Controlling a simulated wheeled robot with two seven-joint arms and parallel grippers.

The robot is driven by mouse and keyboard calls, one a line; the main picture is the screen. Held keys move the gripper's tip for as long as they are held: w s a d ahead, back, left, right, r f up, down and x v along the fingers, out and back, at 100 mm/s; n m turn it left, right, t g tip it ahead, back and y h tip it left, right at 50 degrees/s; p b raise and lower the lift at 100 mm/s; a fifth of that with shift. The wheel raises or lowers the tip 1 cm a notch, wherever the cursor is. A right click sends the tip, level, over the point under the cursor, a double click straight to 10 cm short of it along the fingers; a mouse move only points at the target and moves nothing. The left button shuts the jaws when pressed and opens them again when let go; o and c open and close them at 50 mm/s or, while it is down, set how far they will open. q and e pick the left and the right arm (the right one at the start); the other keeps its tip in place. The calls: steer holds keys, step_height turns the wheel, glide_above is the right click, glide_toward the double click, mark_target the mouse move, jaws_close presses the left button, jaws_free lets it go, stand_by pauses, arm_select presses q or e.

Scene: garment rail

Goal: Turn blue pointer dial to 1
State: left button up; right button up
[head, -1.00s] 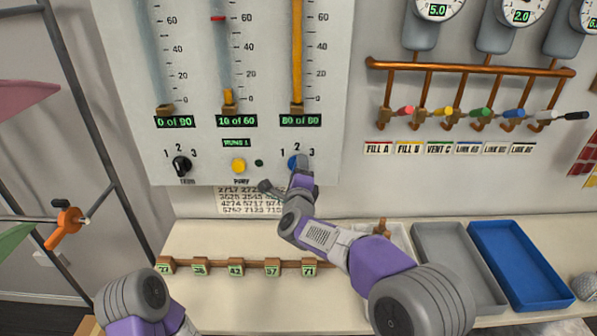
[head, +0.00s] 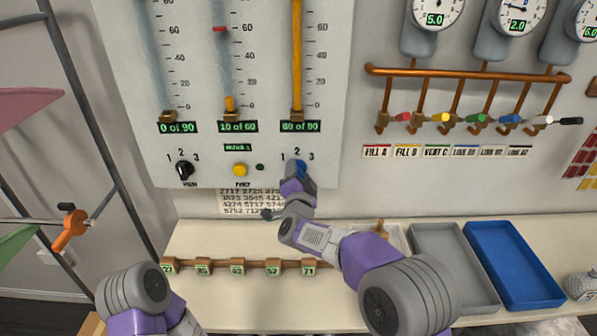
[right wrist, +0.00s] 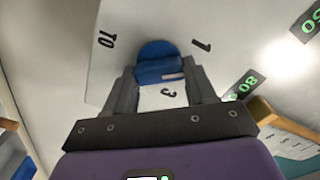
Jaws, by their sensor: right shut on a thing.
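The blue pointer dial (head: 301,168) is on the white wall panel under the right-hand orange column, with the marks 1, 2 and 3 around it. My right gripper (head: 297,180) reaches it from below and covers much of it. In the right wrist view the blue dial (right wrist: 158,62) sits between the two grey fingers of my right gripper (right wrist: 160,82), which is shut on its raised blue bar. A pale mark shows on the bar, but I cannot tell which number it points to. Only my left arm shows at the lower left; its gripper is out of view.
A black dial (head: 184,170) and a yellow button (head: 240,170) are on the same panel, to the left. Coloured valves hang from a copper pipe (head: 470,71) at right. A grey tray (head: 416,229) and a blue tray (head: 473,228) stand on the counter below.

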steer(key=shift+r+n+p, duration=0.15)
steer(key=shift+n+p, duration=0.35)
steer(key=shift+n, duration=0.8)
steer(key=o, duration=1)
steer(key=shift+o, duration=0.2)
steer(key=s, duration=0.7)
steer(key=shift+s, duration=0.25)
